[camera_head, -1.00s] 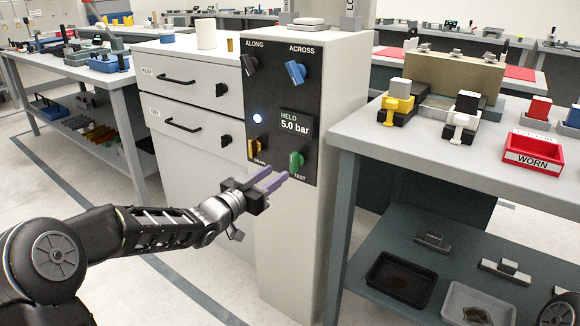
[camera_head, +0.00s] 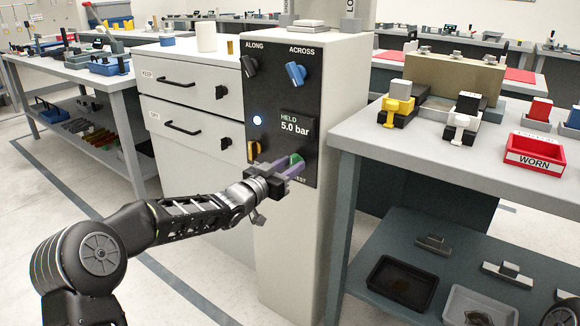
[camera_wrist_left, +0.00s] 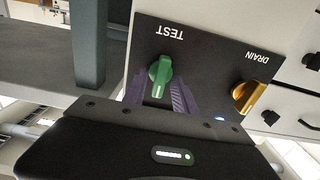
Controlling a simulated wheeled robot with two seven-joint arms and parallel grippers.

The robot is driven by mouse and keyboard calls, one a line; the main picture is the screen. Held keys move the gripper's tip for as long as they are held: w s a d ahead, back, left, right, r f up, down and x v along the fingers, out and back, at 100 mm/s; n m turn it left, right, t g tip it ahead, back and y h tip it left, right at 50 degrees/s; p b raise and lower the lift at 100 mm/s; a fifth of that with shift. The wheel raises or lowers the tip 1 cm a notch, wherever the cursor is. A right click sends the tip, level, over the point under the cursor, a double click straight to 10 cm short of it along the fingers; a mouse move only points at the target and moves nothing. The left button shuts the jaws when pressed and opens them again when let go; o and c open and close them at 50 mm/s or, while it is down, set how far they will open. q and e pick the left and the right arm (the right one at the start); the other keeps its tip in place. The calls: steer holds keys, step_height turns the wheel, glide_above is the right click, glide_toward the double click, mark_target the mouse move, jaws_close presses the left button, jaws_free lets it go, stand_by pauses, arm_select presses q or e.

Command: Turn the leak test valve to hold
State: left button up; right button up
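The green test valve knob (camera_head: 296,160) is on the lower right of the black panel (camera_head: 270,105), which reads HELD 5.0 bar. My left gripper (camera_head: 284,169) is in front of this knob. In the left wrist view, its purple fingers stand apart on either side of the green knob (camera_wrist_left: 160,74), with visible room beside it. The knob's white mark points toward the gripper, away from the TEST label. In the head view the fingers hide part of the knob and label. My right gripper is not in view.
A yellow drain knob (camera_head: 254,150) sits left of the test knob; it also shows in the wrist view (camera_wrist_left: 248,96). A black knob (camera_head: 249,66) and a blue knob (camera_head: 295,73) are above. A grey bench (camera_head: 400,150) stands close on the right.

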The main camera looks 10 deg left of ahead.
arm_select(q)
jaws_close()
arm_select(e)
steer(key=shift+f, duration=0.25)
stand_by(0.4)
arm_select(q)
steer(key=shift+s+d+f+m+b, duration=0.15)
steer(key=shift+m+b, duration=1.8)
steer(key=shift+m, duration=1)
steer(key=shift+w+d+f+m+b, duration=0.1)
steer(key=shift+m+b, duration=1.85)
steer(key=shift+m, duration=1.05)
steer(key=shift+s+d+f+m+b, duration=0.15)
steer(key=shift+m+b, duration=1.8)
steer(key=shift+m, duration=1)
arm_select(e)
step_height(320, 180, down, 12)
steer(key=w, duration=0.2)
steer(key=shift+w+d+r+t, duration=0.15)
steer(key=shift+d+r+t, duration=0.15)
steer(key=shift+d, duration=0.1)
arm_select(q)
steer(key=shift+a, duration=0.15)
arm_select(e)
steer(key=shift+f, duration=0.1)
arm_select(q)
steer(key=shift+o, duration=0.6)
jaws_free()
